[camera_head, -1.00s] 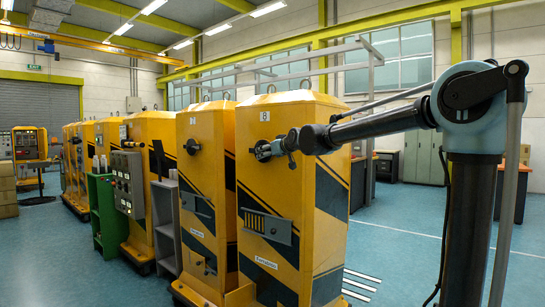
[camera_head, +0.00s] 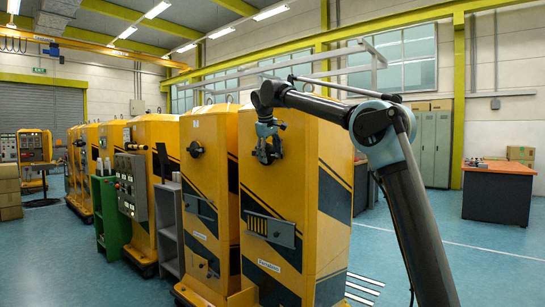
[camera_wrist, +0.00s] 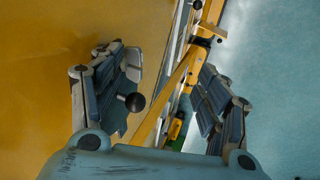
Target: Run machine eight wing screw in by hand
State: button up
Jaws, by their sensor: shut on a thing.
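Machine eight (camera_head: 300,205) is the tall yellow cabinet with dark stripes, nearest on the right in the head view. My gripper (camera_head: 267,155) hangs fingers down at the upper front of this cabinet. In the wrist view, my gripper (camera_wrist: 165,100) has its two fingers well apart, left and right. A black ball-ended part (camera_wrist: 134,102), which looks like part of the wing screw, shows against the inside of the left finger. My gripper is shut on the wing screw. Most of the screw and its hole are hidden by the gripper and wrist.
A similar yellow cabinet (camera_head: 207,190) with a black fitting (camera_head: 195,149) stands close on the left. A dark slotted panel (camera_head: 270,230) sits lower on machine eight's front. A desk (camera_head: 498,192) stands at the far right. Blue floor (camera_head: 430,255) is open to the right.

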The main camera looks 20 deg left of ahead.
jog(key=shift+a+f+g+h, duration=0.2)
jog(key=shift+g+h, duration=0.2)
jog(key=shift+h, duration=0.5)
jog(key=o, duration=0.9)
jog(key=shift+w, duration=0.15)
